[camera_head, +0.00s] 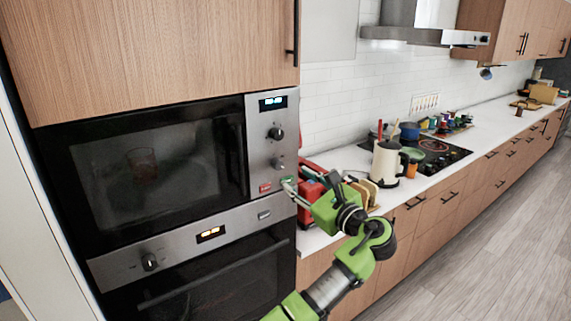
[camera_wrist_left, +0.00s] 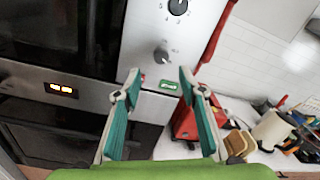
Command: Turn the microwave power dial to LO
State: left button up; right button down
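The microwave (camera_head: 150,165) is built into the cabinet wall, its door shut and a glass visible inside. Its steel panel has a lit display, an upper black dial (camera_head: 276,133) and a lower dial (camera_head: 277,164). Markings are too small to read, so I cannot tell which is the power dial. My left gripper (camera_head: 292,190) is beside the panel's lower right edge. In the left wrist view, the gripper (camera_wrist_left: 160,80) is open and empty, with the lower dial (camera_wrist_left: 161,55) beyond and above its fingertips. The upper dial (camera_wrist_left: 178,6) is higher. My right gripper is not in view.
A green button (camera_head: 288,180) and a red button (camera_head: 265,187) sit below the dials. The oven (camera_head: 215,290) is underneath. A red appliance (camera_head: 309,185) stands on the counter close to my gripper. A cream kettle (camera_head: 388,163) stands farther right. The floor is clear.

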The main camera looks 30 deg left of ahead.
aim_at(280, 167)
pick_arm(q)
jog(key=p+x, duration=0.2)
jog(key=x, duration=0.4)
jog(key=shift+w+a, duration=0.3)
jog(key=shift+w, duration=0.05)
jog(key=shift+w+a+f+p, duration=0.1)
jog(key=shift+w+a+p, duration=0.2)
jog(key=shift+a, duration=0.4)
jog(key=shift+c, duration=0.5)
grip_shut()
